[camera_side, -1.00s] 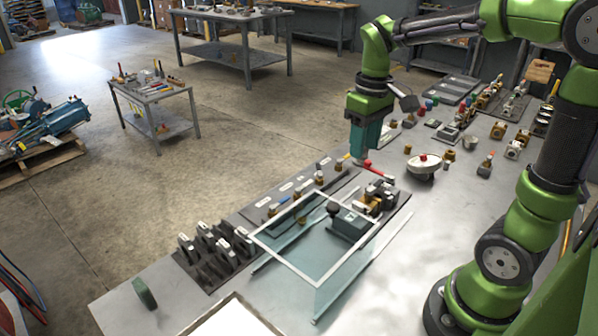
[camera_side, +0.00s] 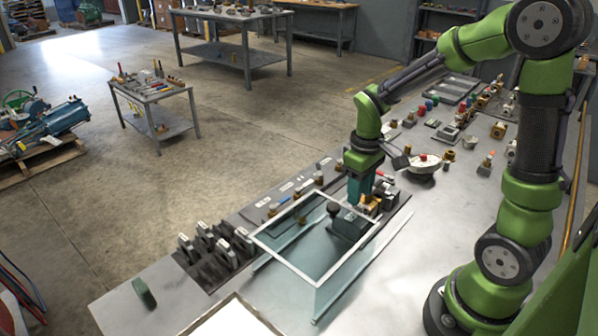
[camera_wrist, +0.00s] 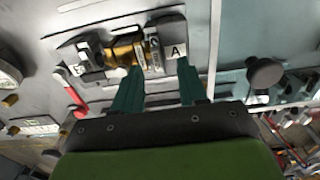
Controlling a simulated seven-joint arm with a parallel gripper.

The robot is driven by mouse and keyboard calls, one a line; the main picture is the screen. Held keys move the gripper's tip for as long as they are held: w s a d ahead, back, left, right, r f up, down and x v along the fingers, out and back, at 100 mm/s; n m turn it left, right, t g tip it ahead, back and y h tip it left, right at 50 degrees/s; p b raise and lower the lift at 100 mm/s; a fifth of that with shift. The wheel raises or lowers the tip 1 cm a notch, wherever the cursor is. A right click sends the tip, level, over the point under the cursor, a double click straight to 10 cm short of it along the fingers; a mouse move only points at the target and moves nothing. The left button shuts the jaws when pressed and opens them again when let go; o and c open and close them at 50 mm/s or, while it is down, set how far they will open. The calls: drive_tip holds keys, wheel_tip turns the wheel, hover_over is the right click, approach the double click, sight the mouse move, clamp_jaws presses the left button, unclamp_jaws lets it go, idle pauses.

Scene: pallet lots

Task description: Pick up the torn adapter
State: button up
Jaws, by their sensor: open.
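My gripper (camera_side: 357,192) is low over the grey fixture at the back end of the clear white-edged enclosure. In the wrist view its two teal fingers (camera_wrist: 160,67) are apart, with nothing visible held between them. Just beyond the fingertips is a brass fitting (camera_wrist: 122,48) with pale ringed parts, seated in a grey fixture (camera_wrist: 172,22) beside a label "A". The brass also shows in the side view (camera_side: 369,204), partly behind my gripper. I cannot tell whether this fitting is the torn adapter; no tear is clear at this size. Contact with the fingers cannot be told.
The enclosure's white rim (camera_side: 290,268) stands close in front. A white dish (camera_side: 424,164) stands behind right.

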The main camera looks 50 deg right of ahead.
drive_tip(key=f, duration=0.4)
drive_tip(key=shift+w+d, duration=0.1)
drive_tip(key=shift+d, duration=0.15)
clamp_jaws()
